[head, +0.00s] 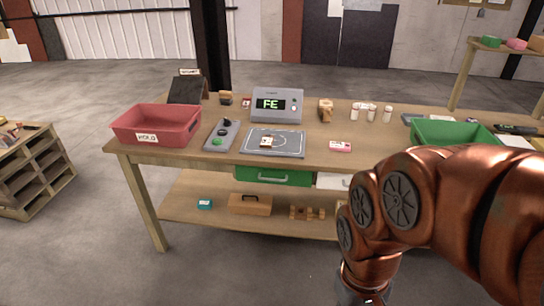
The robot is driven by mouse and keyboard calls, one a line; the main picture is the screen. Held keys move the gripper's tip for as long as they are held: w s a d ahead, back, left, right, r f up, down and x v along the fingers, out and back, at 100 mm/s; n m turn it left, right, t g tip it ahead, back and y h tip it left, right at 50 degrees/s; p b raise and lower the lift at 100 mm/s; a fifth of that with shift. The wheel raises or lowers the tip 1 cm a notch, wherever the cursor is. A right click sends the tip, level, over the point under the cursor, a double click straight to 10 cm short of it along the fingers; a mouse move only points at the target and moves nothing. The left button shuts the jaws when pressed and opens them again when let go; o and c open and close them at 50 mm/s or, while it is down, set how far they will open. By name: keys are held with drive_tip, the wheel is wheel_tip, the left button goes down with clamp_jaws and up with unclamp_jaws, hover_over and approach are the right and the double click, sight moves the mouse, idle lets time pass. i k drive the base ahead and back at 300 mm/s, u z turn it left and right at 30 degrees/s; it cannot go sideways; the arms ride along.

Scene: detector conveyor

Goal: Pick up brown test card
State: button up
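A small pale-and-brown card-like piece (267,142) lies on the grey outlined plate (287,151) on the workbench, in front of the display unit. It may be the brown test card; it is too small to be sure. A small dark red tag-like piece (246,103) stands left of the display unit, and a pink-and-white card (340,146) lies right of the plate. My copper arm hangs at the right, in front of the bench. Only a dark metallic part at its end (362,298) shows at the bottom edge, well away from the cards; the fingertips are out of frame.
The display unit (277,104) reads "FE". The floor in front is clear.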

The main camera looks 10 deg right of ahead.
sight(267, 141)
drive_tip(key=u, duration=0.65)
drive_tip(key=i, duration=0.45)
drive_tip(key=u, duration=0.75)
drive_tip(key=i, duration=2.05)
drive_tip(key=z, duration=1.55)
drive_tip(key=i, duration=0.45)
drive_tip(key=z, duration=0.4)
